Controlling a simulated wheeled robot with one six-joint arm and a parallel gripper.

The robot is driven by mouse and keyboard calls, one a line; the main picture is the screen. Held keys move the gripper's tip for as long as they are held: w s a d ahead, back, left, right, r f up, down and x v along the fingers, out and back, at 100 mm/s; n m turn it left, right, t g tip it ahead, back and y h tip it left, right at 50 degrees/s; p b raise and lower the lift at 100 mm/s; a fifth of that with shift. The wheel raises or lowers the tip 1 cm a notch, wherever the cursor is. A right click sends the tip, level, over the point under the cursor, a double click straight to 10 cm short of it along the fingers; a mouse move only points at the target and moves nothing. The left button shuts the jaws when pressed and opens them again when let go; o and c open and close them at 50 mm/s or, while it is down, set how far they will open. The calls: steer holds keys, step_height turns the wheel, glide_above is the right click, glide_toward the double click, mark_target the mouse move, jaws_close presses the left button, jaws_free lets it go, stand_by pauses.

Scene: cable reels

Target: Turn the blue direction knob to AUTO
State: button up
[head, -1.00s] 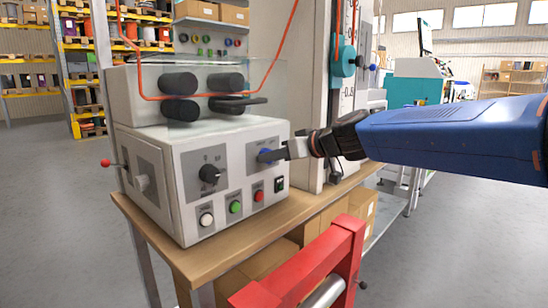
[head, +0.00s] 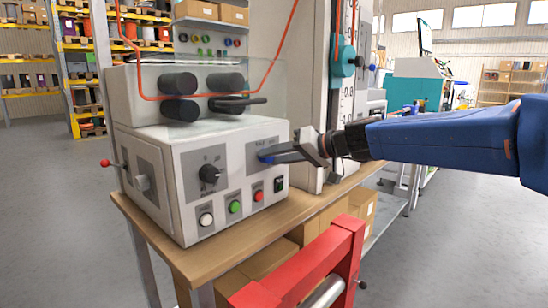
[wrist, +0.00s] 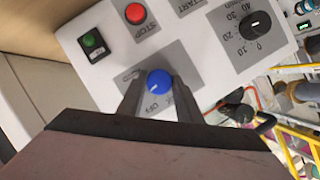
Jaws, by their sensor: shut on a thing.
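The blue direction knob (wrist: 159,83) sits on a grey label plate on the front of the white control box (head: 150,190). My gripper (wrist: 158,92) is shut on the knob, one dark finger on each side of it. A white mark shows on the knob's face. The word OFF is printed beside the knob; the other lettering on the plate is partly hidden by the fingers or too small to read. In the head view my gripper (head: 280,155) reaches the box from the right and covers most of the knob.
A black dial (head: 209,174) is left of the knob. White, green and red buttons (head: 258,195) and a black switch (head: 279,184) are below. Rollers (head: 178,83) sit on top behind a clear guard. A red frame (head: 310,265) stands in front of the wooden bench.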

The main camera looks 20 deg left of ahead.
steer(key=m+y, duration=0.1)
steer(key=m, duration=0.2)
steer(key=m+g+y, duration=0.1)
steer(key=m, duration=0.2)
steer(key=m+g+y, duration=0.1)
steer(key=m+y, duration=0.1)
steer(key=m, duration=0.1)
steer(key=shift+w+d+f, duration=0.1)
steer(key=shift+w+f, duration=0.1)
steer(key=shift+f, duration=0.05)
stand_by(0.6)
steer(key=o, duration=1)
steer(key=shift+o, duration=0.2)
steer(key=d, duration=1.7)
steer(key=shift+d, duration=0.2)
steer(key=shift+f, duration=0.15)
